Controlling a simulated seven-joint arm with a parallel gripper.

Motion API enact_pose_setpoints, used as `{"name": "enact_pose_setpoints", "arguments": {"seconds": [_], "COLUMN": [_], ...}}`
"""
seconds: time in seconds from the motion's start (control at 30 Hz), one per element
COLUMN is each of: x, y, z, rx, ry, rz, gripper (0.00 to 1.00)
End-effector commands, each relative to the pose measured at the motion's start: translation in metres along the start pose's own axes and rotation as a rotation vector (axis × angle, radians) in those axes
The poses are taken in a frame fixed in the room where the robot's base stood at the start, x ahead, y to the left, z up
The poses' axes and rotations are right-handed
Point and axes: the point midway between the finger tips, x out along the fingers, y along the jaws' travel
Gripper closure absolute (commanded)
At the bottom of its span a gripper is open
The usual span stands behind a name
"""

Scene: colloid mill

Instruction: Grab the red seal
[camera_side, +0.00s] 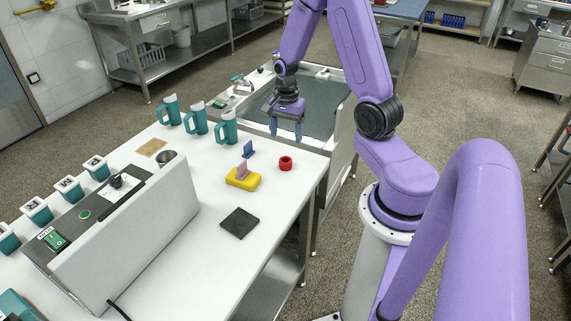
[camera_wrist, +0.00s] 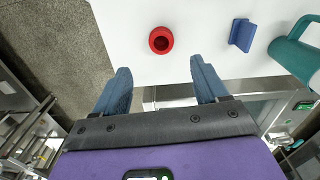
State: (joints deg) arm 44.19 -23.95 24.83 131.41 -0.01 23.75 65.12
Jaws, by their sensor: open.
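The red seal (camera_side: 285,163) is a small red ring lying on the white table (camera_side: 275,223), close to the table's right edge. It also shows in the wrist view (camera_wrist: 161,40), at the top, beyond the fingertips. My gripper (camera_side: 286,132) has two blue fingers pointing down and hangs above and behind the seal, near the table's far edge. In the wrist view my gripper (camera_wrist: 160,75) is open, with nothing between its fingers. The fingers are apart from the seal.
A blue piece (camera_side: 249,149) stands left of the seal. A yellow block (camera_side: 243,178) with a pink piece (camera_side: 242,168), a black pad (camera_side: 239,222) and a teal pitcher (camera_side: 226,128) are also on the table. A grey basin (camera_side: 313,104) lies beyond. The table's front right is clear.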

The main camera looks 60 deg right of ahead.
Motion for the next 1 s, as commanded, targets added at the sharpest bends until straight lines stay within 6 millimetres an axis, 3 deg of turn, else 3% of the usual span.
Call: {"name": "enact_pose_setpoints", "arguments": {"seconds": [0.3, 0.63, 1.0], "x": [0.041, 0.058, 0.097], "y": [0.001, 0.000, -0.002], "z": [0.000, -0.001, -0.003], "rx": [-0.002, -0.001, -0.001], "ry": [-0.001, -0.001, 0.000], "rz": [0.003, 0.001, 0.002], "gripper": [0.27, 0.27, 0.27]}}
